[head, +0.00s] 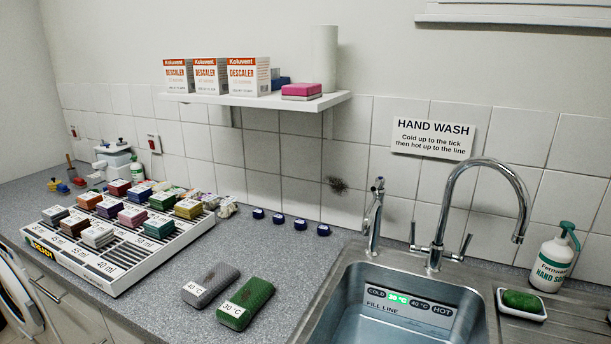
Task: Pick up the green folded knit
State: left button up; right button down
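The green folded knit (247,303) lies on the grey speckled counter in front of the sink's left edge. It has a white label that seems to read 30 °C. A grey folded knit (211,284) with a 40 °C label lies close to its left. Neither of my grippers shows in the head view. Nothing covers the green knit.
The sink (350,300) with tall taps is right of the green knit. A white rack (110,284) with several coloured blocks stands to the left. Several blue caps (300,224) lie behind. A shelf (250,99) with descaler boxes hangs above. Counter (270,258) behind the knits is clear.

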aim_at(235, 312)
jog(key=z, duration=1.45)
jog(key=u, duration=1.8)
jog(key=i+j, duration=0.15)
jog(key=j, duration=0.15)
jog(key=i+j+z, duration=0.1)
jog(key=j, duration=0.2)
jog(key=i+j, duration=0.2)
jog(key=i+j+z, duration=0.1)
jog(key=j, duration=0.35)
jog(key=i+j, duration=0.15)
jog(key=j, duration=0.15)
jog(key=z, duration=0.05)
